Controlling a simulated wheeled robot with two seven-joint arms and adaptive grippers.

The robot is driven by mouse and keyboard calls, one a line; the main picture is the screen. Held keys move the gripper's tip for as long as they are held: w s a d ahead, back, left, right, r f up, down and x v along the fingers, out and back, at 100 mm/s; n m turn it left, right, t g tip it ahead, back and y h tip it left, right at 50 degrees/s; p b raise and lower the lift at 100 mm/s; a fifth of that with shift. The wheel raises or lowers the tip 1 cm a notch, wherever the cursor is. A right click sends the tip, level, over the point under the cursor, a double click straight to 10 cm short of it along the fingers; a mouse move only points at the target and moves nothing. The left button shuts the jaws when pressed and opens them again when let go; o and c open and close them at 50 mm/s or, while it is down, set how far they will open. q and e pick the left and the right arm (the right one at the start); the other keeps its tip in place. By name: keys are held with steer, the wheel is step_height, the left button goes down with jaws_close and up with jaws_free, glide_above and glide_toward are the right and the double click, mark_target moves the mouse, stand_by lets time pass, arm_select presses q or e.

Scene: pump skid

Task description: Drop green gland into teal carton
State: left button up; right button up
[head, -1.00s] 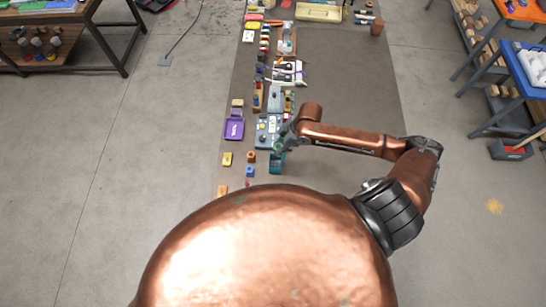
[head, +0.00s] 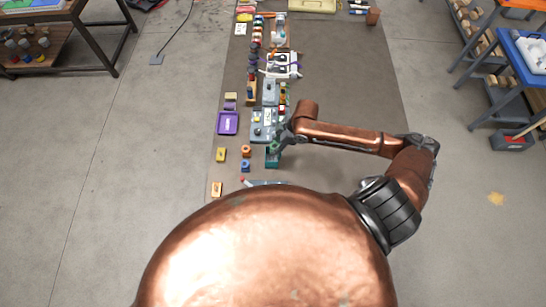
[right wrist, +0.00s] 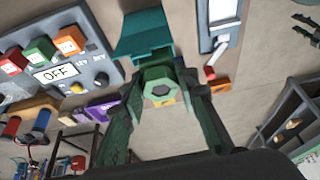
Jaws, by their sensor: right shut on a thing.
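In the head view my right gripper (head: 277,144) is over the mat beside the teal carton (head: 272,161), and the gland is too small there to make out clearly. My left gripper is not in view.
A grey control panel (right wrist: 66,62) with red, green and orange buttons and an "OFF" display stands close by. A purple tray (head: 228,123), a yellow block (head: 221,154) and a blue block (head: 245,166) lie left of the carton.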

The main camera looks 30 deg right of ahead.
steer(key=o, duration=0.9)
steer(key=shift+o, duration=2)
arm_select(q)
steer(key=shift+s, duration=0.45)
arm_select(e)
steer(key=v, duration=1.2)
steer(key=shift+a, duration=0.1)
